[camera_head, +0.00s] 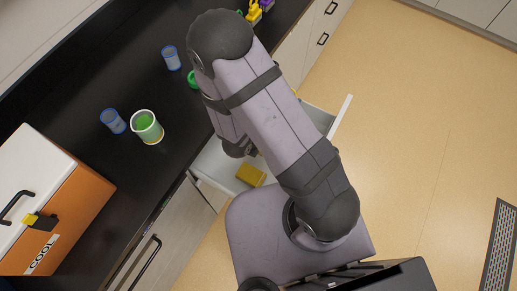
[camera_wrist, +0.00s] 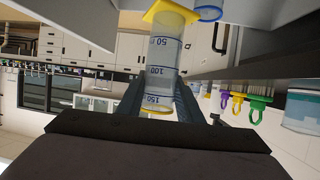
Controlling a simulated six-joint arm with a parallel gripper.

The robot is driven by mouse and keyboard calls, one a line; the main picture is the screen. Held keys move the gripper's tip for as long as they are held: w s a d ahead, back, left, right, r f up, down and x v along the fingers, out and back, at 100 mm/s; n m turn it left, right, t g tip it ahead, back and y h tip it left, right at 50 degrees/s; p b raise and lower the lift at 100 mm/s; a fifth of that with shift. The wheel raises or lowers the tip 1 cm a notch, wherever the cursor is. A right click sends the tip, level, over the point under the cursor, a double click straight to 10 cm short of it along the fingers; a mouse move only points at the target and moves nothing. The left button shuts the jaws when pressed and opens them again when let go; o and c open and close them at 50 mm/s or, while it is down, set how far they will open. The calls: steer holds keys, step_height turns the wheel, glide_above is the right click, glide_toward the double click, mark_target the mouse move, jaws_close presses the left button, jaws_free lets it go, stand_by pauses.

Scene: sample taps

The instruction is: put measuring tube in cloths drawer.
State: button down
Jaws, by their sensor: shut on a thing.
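My gripper (camera_wrist: 158,95) is shut on the measuring tube (camera_wrist: 165,62), a clear cylinder with blue marks and a yellow foot. In the wrist view the foot is at the top and the yellow-rimmed end lies between the dark fingers. In the head view my arm hides the tube and most of the gripper, above or near the open drawer. My arm covers the drawer's middle.
An orange-and-white box marked COOL (camera_head: 75,205) is at the left.

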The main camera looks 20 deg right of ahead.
steer(key=d+f+m+g+h+b, duration=0.2)
steer(key=d+f+m+g+b, duration=0.1)
steer(key=d+f+b, duration=0.3)
steer(key=shift+s+d+b, duration=0.2)
steer(key=shift+d+b, duration=0.6)
steer(key=shift+d, duration=0.25)
step_height(320, 180, down, 10)
stand_by(0.4)
steer(key=c, duration=1.3)
jaws_free()
steer(key=shift+o, duration=0.2)
